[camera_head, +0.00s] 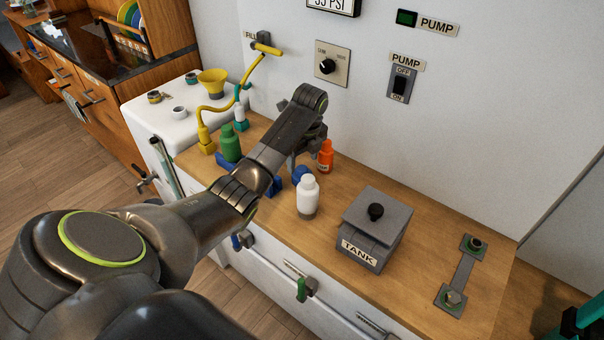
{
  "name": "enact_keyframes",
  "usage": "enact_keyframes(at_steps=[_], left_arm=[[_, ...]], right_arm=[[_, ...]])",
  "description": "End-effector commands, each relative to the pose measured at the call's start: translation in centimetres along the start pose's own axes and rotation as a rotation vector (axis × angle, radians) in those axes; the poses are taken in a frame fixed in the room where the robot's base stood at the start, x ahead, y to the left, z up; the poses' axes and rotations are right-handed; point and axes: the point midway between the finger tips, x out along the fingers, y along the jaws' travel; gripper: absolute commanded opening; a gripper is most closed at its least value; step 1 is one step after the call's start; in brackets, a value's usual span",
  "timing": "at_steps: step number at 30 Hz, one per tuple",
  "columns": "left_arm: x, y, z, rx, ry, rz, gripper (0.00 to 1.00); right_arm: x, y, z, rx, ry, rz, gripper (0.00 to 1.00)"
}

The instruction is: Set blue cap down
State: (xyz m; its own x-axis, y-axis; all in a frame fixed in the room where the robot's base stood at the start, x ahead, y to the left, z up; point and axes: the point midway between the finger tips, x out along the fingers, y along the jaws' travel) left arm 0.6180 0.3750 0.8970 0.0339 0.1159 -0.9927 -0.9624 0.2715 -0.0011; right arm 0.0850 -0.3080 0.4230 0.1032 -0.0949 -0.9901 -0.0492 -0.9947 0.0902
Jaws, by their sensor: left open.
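My left arm reaches across the counter from the left, and my left gripper (312,128) is over the counter's back part, above and behind the blue piece. The gripper is open. Its fingertips are partly hidden by my own wrist, and I see nothing held between them. I cannot tell whether the blue piece touches the bottle.
A green bottle (230,143) and an orange bottle (325,156) stand near my arm. A grey box marked TANK (367,246) stands right of the white bottle. A yellow hose (213,108) and funnel (212,80) are at the left. Counter between tank and metal bracket (462,276) is clear.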

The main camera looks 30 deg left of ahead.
Motion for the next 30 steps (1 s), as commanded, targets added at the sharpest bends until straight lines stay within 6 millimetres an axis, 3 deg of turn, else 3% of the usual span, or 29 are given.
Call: enact_keyframes(at_steps=[10, 19, 27, 30], left_arm=[[4.4, -0.2, 0.2, 0.001, 0.001, 0.003, 0.66], [4.8, -0.2, 0.2, 0.001, 0.0, 0.001, 0.66], [4.8, -0.2, 0.2, 0.0, 0.0, 0.001, 0.32], [4.8, -0.2, 0.2, 0.0, 0.0, 0.001, 0.32]], right_arm=[[-0.6, -0.1, -0.1, 0.0, 0.001, -0.001, 0.36], [-0.6, -0.4, -0.1, 0.002, 0.002, -0.006, 0.36], [-0.6, -0.4, -0.1, 0.002, 0.002, -0.006, 0.36], [-0.6, -0.4, -0.1, 0.002, 0.002, -0.006, 0.36]])
